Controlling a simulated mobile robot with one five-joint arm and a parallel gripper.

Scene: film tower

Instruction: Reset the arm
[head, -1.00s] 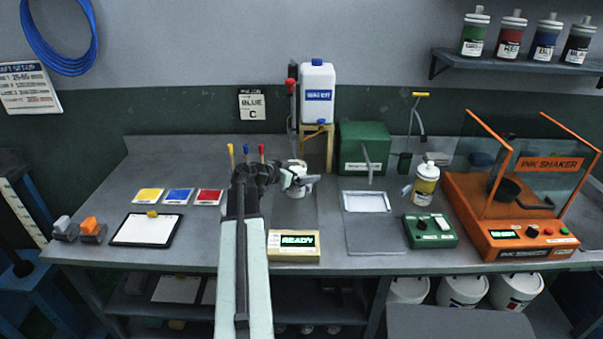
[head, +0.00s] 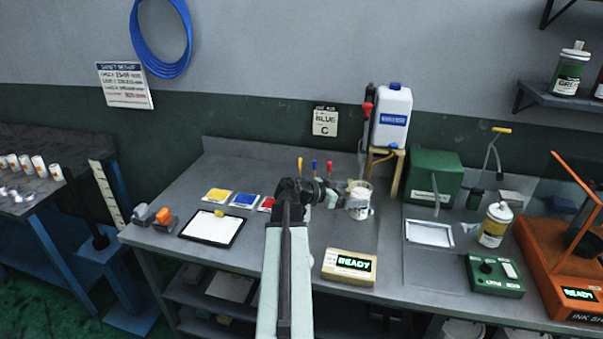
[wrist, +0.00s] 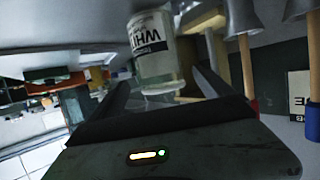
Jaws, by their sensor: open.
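My gripper (head: 347,202) is above the grey workbench (head: 310,221), at the end of my arm, pointing right. It is open. I cannot tell whether the fingers touch the jar.
A scale reading READY (head: 347,266) sits in front. Yellow, blue and red cards and a clipboard (head: 212,228) lie left. Another table (head: 35,205) stands far left.

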